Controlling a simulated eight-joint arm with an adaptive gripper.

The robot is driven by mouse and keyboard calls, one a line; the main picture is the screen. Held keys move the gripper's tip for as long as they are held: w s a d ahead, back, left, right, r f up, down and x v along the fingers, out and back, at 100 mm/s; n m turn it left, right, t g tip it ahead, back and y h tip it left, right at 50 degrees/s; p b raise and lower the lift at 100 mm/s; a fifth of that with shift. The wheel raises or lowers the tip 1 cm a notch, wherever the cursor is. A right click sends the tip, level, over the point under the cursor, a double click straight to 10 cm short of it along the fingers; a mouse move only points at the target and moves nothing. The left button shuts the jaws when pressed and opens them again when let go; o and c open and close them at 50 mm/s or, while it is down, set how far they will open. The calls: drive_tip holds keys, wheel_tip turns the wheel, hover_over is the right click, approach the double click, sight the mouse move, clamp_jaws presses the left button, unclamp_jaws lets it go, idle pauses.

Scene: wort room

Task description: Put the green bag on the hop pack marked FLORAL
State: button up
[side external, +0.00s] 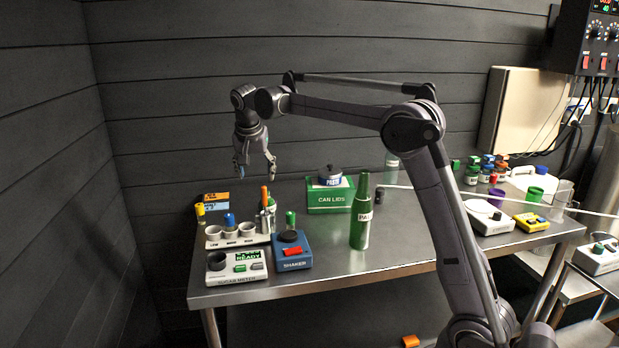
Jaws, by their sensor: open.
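My gripper (256,173) hangs in the air above the back left part of the steel table, fingers pointing down. Its fingers are apart and nothing shows between them. An orange pack (215,197) and a blue pack (214,207) lie together at the table's back left edge, left of and below my gripper in the picture. Their lettering is too small to read, so I cannot tell which, if either, says FLORAL. I cannot make out a green bag for certain.
The steel table (335,258) holds a white rack of cups (238,237), a blue shaker (292,252), a white meter (236,267), a green CAN LIDS box (330,198) and a tall green bottle (360,215). Small coloured jars (485,170) stand at the right. The front middle is clear.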

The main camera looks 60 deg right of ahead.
drive_tip(key=s+a+n+t+y, duration=0.25)
drive_tip(key=s+a+n, duration=0.35)
drive_tip(key=s+a, duration=0.65)
drive_tip(key=s+a+f+n+t, duration=0.1)
drive_tip(key=s+a+f+n, duration=0.1)
drive_tip(key=s, duration=0.5)
drive_tip(key=s+a+f+n+t+y, duration=0.1)
drive_tip(key=s+a+f+n, duration=0.2)
drive_tip(key=s+f, duration=0.3)
drive_tip(key=shift+s+f+n, duration=0.4)
drive_tip(key=shift+s+n, duration=0.3)
drive_tip(key=shift+s, duration=0.55)
